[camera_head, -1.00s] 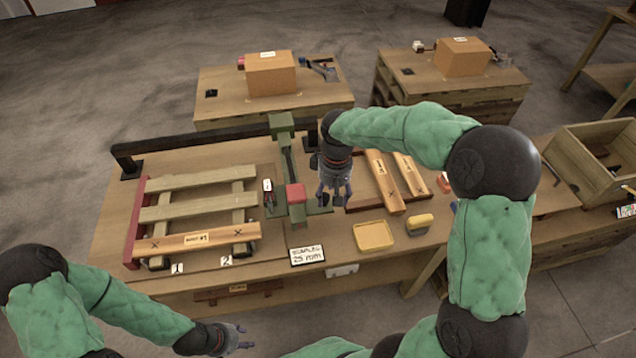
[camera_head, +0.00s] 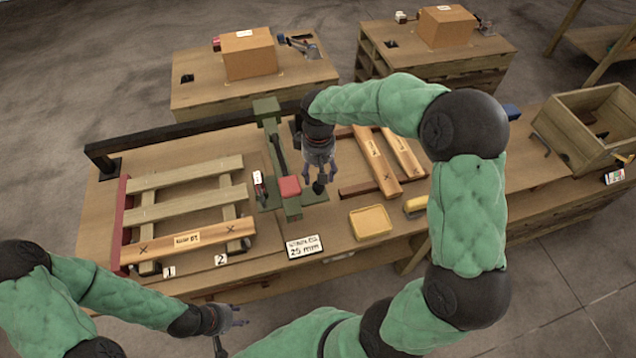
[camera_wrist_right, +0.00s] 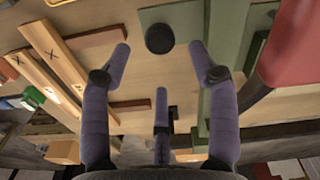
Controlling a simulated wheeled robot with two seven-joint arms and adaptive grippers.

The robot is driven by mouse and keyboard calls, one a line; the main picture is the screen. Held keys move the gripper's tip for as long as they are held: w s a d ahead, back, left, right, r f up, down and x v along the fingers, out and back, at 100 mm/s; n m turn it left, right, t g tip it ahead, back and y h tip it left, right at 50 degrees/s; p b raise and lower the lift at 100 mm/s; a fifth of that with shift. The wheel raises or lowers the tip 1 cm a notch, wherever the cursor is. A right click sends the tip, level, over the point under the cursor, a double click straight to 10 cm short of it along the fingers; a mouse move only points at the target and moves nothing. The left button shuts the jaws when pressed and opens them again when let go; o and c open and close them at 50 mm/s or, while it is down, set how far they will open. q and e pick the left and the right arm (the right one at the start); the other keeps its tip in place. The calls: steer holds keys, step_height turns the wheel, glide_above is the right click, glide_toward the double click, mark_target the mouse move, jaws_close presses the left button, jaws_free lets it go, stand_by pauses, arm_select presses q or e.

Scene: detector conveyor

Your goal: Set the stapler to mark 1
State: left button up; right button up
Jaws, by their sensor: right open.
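A green stapler-like device (camera_head: 279,158) with a red block (camera_head: 289,187) on it stands mid-bench, right of a slatted pallet. Its red part also shows at the upper right of the right wrist view (camera_wrist_right: 292,45). The white marks 1 (camera_head: 169,272) and 2 (camera_head: 221,260) sit at the pallet's front edge. My right gripper (camera_head: 320,178) is open and empty, just right of the red block. A round black knob (camera_wrist_right: 159,38) shows beyond and between its fingertips, apart from them. My left gripper (camera_head: 242,315) looks open and empty in front of the bench.
A sign reading 25 mm (camera_head: 304,246) and a yellow tray (camera_head: 371,222) lie along the front. Wooden boards (camera_head: 376,163) lie right of my right gripper. A black rail (camera_head: 190,137) runs along the back. A wooden crate (camera_head: 590,125) stands at the right.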

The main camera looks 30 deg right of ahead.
steer(key=shift+f+b, duration=0.45)
steer(key=shift+f, duration=2.35)
jaws_close()
